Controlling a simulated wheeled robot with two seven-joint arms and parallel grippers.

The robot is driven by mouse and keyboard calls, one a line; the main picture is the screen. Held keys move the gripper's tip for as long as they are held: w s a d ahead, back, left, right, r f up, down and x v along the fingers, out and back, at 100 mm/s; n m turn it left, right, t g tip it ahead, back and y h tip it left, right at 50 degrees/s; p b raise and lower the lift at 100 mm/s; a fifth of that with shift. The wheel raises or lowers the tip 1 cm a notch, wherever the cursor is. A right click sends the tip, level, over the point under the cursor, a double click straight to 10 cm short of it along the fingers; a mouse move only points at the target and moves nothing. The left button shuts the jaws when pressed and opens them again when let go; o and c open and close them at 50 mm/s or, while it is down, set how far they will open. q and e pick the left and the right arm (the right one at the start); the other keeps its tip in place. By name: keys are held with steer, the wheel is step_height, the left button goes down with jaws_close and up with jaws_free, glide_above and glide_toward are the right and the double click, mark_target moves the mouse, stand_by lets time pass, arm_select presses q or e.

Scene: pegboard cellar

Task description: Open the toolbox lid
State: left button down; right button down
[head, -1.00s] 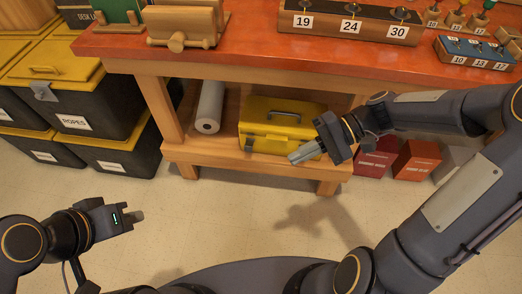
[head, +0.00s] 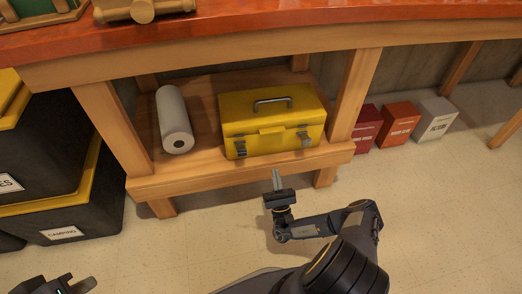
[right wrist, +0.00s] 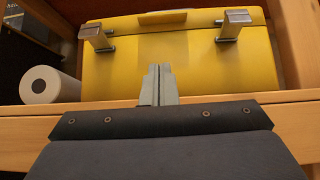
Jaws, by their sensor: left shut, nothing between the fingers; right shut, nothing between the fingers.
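A yellow toolbox (head: 271,120) stands on the low wooden shelf under the workbench, with its lid down. It has a grey handle (head: 272,103) on top and two grey latches on the front, a left latch (head: 240,148) and a right latch (head: 304,138). In the right wrist view the toolbox (right wrist: 180,65) fills the upper middle, and both latches stick out toward the camera. My right gripper (head: 277,176) is shut and empty, in front of the shelf and below the toolbox front. My left gripper (head: 78,284) is shut and empty at the bottom left, away from the toolbox.
A white paper roll (head: 174,120) lies left of the toolbox on the shelf. Wooden legs flank the shelf, and its front edge (head: 220,176) lies before the toolbox. Black bins with yellow lids stand left. Red, orange and white boxes (head: 437,118) sit on the floor right.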

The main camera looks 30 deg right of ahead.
mark_target(271, 130)
steer(key=shift+m+g+h, duration=0.3)
steer(key=shift+h, duration=0.1)
steer(key=b+x, duration=0.1)
steer(key=x, duration=0.7)
steer(key=shift+w+r, duration=0.2)
steer(key=shift+w, duration=0.2)
step_height(271, 130, up, 3)
steer(key=shift+w+d+r, duration=0.1)
steer(key=shift+w+r, duration=0.05)
steer(key=shift+r, duration=0.6)
steer(key=shift+r, duration=0.1)
